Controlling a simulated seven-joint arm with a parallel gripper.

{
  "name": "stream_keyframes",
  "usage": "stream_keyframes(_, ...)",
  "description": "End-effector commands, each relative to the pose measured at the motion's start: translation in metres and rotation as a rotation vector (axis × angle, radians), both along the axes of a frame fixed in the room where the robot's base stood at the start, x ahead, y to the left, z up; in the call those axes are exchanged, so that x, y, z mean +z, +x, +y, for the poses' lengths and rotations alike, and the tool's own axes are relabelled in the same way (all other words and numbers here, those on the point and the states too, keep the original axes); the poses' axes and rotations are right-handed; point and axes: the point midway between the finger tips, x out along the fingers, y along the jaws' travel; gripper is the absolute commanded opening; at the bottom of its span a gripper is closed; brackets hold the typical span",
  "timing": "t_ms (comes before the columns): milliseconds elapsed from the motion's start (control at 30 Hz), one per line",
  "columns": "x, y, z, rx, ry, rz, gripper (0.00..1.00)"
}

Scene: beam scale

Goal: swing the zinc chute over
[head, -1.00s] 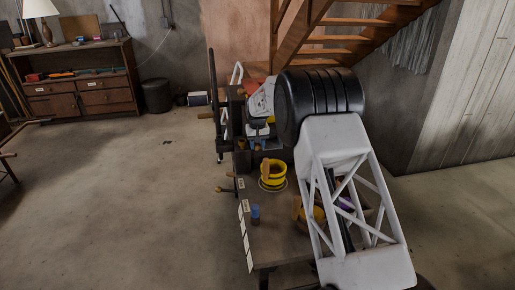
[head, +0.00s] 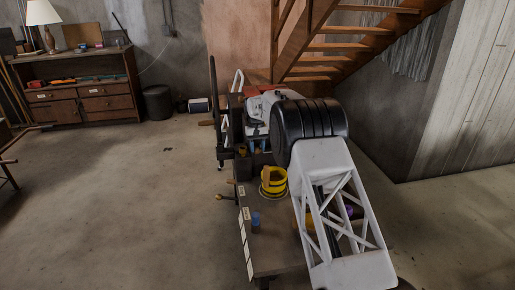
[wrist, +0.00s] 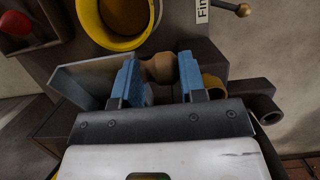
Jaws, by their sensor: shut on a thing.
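My gripper (wrist: 160,75) has blue fingers, and a brown wooden knob (wrist: 161,68) sits between them. It is shut on this knob. A grey-blue sheet-metal piece (wrist: 88,78), which looks like the zinc chute, lies just left of the fingers in the wrist view; part of it is hidden behind them. I cannot tell how the knob joins it. In the head view my gripper (head: 257,145) is low over the far part of the bench, beyond the yellow bucket (head: 273,190). The chute cannot be made out there. The bucket's rim also shows at the top of the wrist view (wrist: 146,38).
The dark bench (head: 275,255) carries a small blue object (head: 255,222) near its left edge. A dark upright post (head: 214,105) stands left of my gripper. A red knob (wrist: 16,22) and a brass-tipped rod (wrist: 236,10) show in the wrist view. Open floor lies left.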

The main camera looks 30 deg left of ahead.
Motion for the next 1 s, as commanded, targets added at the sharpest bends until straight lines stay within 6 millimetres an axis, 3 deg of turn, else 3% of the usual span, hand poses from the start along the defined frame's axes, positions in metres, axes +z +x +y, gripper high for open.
stream_keyframes(67,0.000,0.000,0.000,0.000,0.001,-0.001,0.00)
stream_keyframes(100,0.000,0.000,0.000,0.000,0.001,-0.001,0.41)
stream_keyframes(267,0.000,0.000,0.000,0.000,0.001,-0.001,0.64)
stream_keyframes(667,0.003,0.001,0.001,0.000,0.001,-0.001,0.64)
stream_keyframes(1000,0.034,0.007,0.007,0.000,0.001,-0.001,0.64)
